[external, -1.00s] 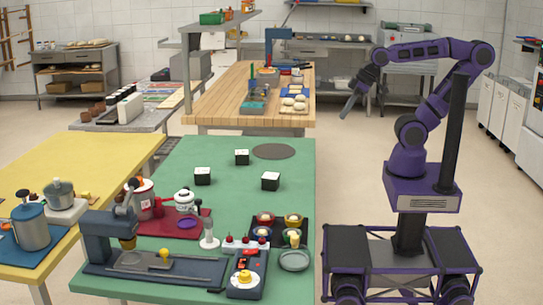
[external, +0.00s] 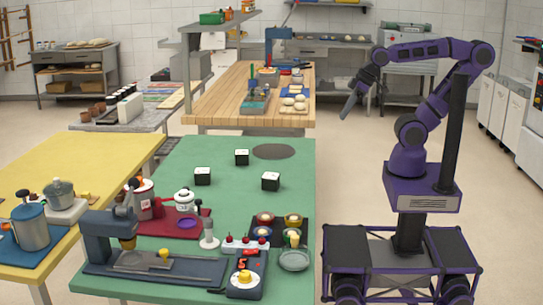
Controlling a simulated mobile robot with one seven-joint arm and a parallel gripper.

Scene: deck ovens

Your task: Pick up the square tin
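Three small box-like items with dark sides and white tops stand on the green table (external: 200,150). One is at the back (external: 241,157), one at the left (external: 202,176) and one at the right (external: 270,181). I cannot tell for sure whether any of them is the square tin. My gripper (external: 348,108) hangs in the air to the right of the green table, pointing down and left, well apart from these items. The fingers overlap from this side, so their opening is not clear. I see nothing held.
A flat dark disc (external: 274,152) lies at the table's back. A blue-grey machine (external: 95,240), a dark tray with small bowls (external: 279,239) and a grey round dish (external: 294,260) crowd the front. A wooden table (external: 225,100) stands behind. The middle of the green table is mostly clear.

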